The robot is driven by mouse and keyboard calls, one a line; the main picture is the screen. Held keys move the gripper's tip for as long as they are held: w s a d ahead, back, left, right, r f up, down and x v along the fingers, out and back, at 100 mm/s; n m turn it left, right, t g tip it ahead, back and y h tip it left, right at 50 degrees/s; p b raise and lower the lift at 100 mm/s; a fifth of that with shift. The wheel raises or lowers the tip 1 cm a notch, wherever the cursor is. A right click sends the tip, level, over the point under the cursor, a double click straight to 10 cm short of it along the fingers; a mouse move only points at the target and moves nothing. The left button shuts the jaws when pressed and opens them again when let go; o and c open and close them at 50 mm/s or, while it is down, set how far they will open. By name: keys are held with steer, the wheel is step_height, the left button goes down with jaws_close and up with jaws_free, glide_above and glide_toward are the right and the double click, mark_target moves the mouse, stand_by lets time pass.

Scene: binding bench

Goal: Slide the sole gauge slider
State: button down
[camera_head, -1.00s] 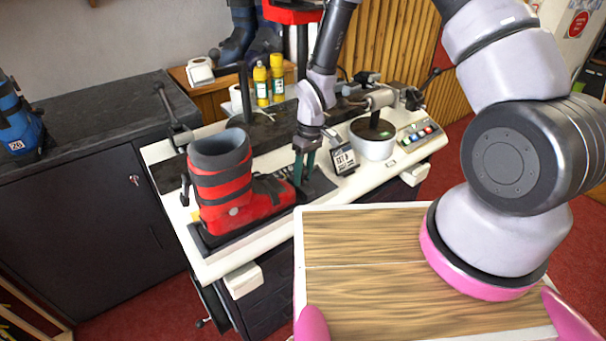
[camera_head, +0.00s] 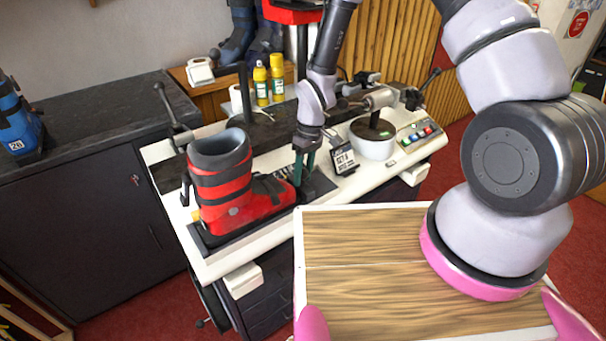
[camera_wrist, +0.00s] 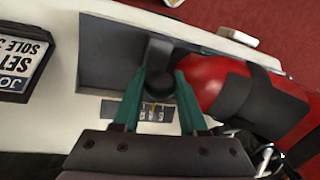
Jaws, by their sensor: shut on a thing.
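The sole gauge slider (camera_wrist: 158,50) is a dark upright piece with a round knob, on a dark plate beside the boot's toe in the wrist view. My gripper (camera_wrist: 162,80) has its two green fingers shut on the slider's knob. A small scale with pale marks (camera_wrist: 150,112) lies just below the knob, partly behind the fingers. A red and black ski boot (camera_head: 222,185) stands upright on the bench, and its red toe (camera_wrist: 205,80) is close to the right finger. In the head view my gripper (camera_head: 303,170) is at the toe end, and the slider is mostly hidden there.
A small sign (camera_head: 344,158) stands right of my gripper on the white bench (camera_head: 225,262). A round silver pot (camera_head: 372,142) and a button panel (camera_head: 418,134) are farther right. A clamp lever (camera_head: 172,115) rises behind the boot. A wooden-topped surface (camera_head: 365,235) is in front.

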steer(key=w+d, duration=0.1)
steer(key=d, duration=0.1)
steer(key=w+d, duration=0.3)
steer(key=d, duration=0.1)
steer(key=shift+w+d, duration=0.3)
steer(key=c, duration=0.8)
jaws_free()
steer(key=shift+d, duration=0.15)
steer(key=shift+o, duration=0.2)
step_height(320, 180, up, 11)
steer(key=w+d, duration=0.1)
steer(key=shift+w+f, duration=0.15)
steer(key=shift+w, duration=0.05)
steer(key=shift+d, duration=0.15)
